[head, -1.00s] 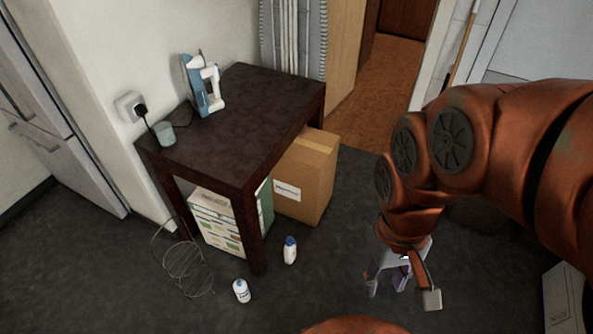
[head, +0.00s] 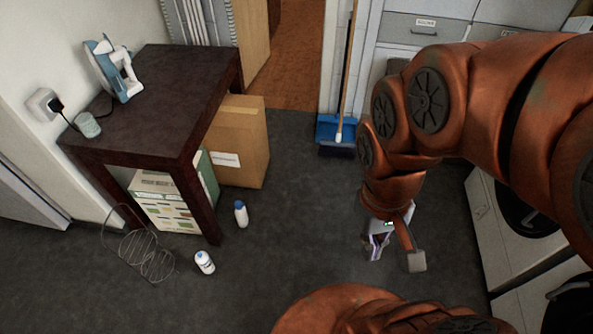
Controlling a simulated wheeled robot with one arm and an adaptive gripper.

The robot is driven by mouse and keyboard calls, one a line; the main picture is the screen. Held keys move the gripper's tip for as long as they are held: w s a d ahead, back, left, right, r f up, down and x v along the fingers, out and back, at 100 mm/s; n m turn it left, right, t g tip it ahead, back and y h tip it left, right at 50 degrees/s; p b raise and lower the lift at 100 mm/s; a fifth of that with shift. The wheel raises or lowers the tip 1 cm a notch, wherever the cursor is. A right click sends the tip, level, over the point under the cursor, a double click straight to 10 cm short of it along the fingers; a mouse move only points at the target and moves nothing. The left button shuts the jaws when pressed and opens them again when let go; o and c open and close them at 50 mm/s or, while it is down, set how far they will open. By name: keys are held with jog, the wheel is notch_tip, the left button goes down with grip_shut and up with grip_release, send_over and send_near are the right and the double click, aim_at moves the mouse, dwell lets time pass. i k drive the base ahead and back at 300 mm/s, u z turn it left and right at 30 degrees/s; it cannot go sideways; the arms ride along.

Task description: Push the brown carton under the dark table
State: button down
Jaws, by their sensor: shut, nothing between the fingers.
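The brown carton (head: 241,142) stands upright on the dark floor at the right side of the dark table (head: 146,104). Its left part is hidden behind the tabletop and near leg, so I cannot tell how far under it reaches. A white label shows on its near face. My gripper (head: 393,258) is low over the floor, well to the right of the carton and apart from it. It is shut and holds nothing.
A white-green box (head: 165,203) is under the table. Two white bottles (head: 204,262) (head: 241,214) and a wire rack (head: 146,254) are on the floor near the front leg. A blue dustpan (head: 337,131) stands at the back. Floor between carton and gripper is clear.

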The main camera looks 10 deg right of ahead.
aim_at(235, 142)
jog(key=z, duration=0.25)
jog(key=k, duration=0.65)
jog(key=z, duration=0.8)
jog(key=i, duration=1.35)
jog(key=u, duration=0.9)
jog(key=i, duration=0.85)
jog(key=u, duration=1.35)
jog(key=i, duration=0.2)
jog(key=u, duration=0.05)
